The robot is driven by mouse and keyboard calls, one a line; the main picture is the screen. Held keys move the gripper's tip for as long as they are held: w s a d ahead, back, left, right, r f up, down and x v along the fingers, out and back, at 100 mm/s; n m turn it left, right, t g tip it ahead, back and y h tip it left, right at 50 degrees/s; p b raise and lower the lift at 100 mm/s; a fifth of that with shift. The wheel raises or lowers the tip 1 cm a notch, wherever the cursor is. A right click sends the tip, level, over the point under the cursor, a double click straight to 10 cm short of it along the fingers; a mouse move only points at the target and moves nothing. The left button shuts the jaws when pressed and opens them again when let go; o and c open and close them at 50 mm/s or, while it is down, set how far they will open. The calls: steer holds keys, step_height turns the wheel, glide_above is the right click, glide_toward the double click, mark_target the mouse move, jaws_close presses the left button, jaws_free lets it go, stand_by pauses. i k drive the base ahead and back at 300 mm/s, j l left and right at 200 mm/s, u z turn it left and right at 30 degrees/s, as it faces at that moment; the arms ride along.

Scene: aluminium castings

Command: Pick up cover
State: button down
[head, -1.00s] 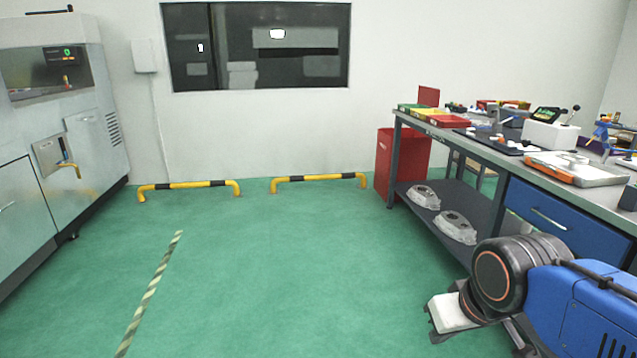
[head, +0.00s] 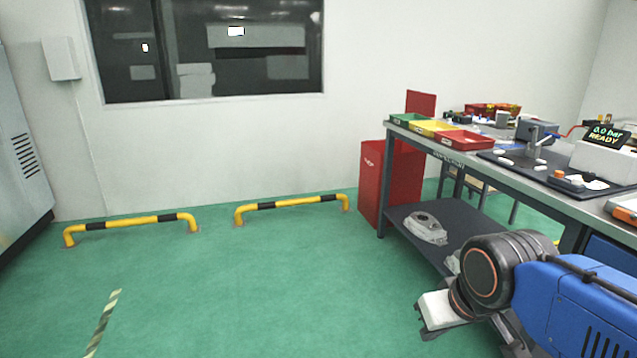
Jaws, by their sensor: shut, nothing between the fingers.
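Two grey metal castings, which look like covers, lie on the lower shelf of the workbench at the right. The far casting (head: 425,228) is in clear view, rounded with a raised hole. The near casting (head: 453,262) is mostly hidden behind my arm. My gripper (head: 428,333) is at the lower right, beside the bench and nearer to me than the shelf. It is shut and holds nothing; its fingertips show only in part.
The workbench (head: 470,163) carries green, yellow and red trays and a device reading READY. A red bin (head: 372,185) stands at its far end. Yellow and black floor rails (head: 130,225) run along the wall. The green floor ahead and left is clear.

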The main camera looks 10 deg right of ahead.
mark_target(475, 129)
steer(key=i+z, duration=0.75)
steer(key=z, duration=0.15)
steer(key=i+j+z, duration=0.2)
steer(key=i+z, duration=0.25)
steer(key=k, duration=0.05)
